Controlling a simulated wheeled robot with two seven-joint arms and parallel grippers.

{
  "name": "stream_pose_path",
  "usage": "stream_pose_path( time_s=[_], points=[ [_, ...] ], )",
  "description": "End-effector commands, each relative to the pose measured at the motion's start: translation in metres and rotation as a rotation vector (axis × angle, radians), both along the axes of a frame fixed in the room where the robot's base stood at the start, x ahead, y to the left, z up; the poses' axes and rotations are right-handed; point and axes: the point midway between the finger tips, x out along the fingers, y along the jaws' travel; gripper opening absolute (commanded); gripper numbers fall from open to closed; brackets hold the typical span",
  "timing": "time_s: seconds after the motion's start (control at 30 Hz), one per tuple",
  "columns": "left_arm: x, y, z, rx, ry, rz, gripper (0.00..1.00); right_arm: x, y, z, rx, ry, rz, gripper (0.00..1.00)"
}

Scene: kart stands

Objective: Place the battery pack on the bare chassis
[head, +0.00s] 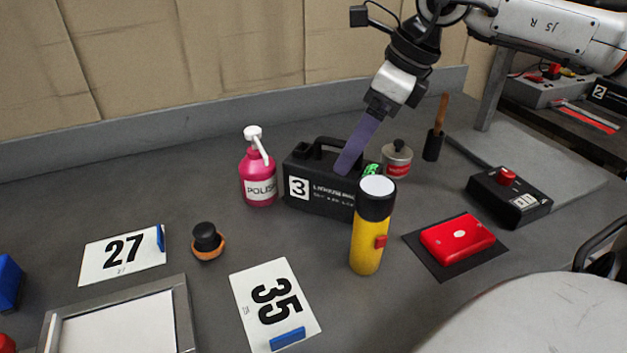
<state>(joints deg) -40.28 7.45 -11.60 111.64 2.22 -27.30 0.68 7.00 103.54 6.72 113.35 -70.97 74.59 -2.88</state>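The battery pack (318,192) is a black box with a top handle and a white "3" label, standing upright on the grey bench in the head view. My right gripper (350,163) comes down from the top right, its purple finger at the right part of the pack's handle. The fingers line up in this view, so their opening and any grip on the handle are hidden. My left gripper is not in view. I cannot make out a bare chassis.
A yellow flashlight (366,250) stands in front of the pack's right end. A pink polish bottle (258,178) is close on its left, a small tin (397,160) behind right. A red case (457,240) and black button box (510,197) lie right. Number plates lie in front.

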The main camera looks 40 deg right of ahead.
Motion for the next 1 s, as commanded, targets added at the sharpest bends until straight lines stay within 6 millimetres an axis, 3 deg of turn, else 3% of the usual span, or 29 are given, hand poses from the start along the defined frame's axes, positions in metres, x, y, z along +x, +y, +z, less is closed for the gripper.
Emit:
stream_pose_path(
  time_s=[0.23, 0.47, 0.8, 1.0],
  points=[
    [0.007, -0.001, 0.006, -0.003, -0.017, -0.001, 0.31, 0.010, 0.005, -0.033, 0.000, 0.005, 0.000, 0.78],
    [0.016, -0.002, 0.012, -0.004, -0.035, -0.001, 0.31, 0.016, 0.009, -0.045, 0.000, 0.002, 0.003, 0.78],
    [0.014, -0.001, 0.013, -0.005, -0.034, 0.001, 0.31, 0.028, 0.013, -0.083, -0.001, 0.005, 0.003, 0.78],
    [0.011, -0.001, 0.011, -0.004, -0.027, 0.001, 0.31, 0.032, 0.015, -0.091, 0.000, 0.000, 0.002, 0.78]
  ],
)
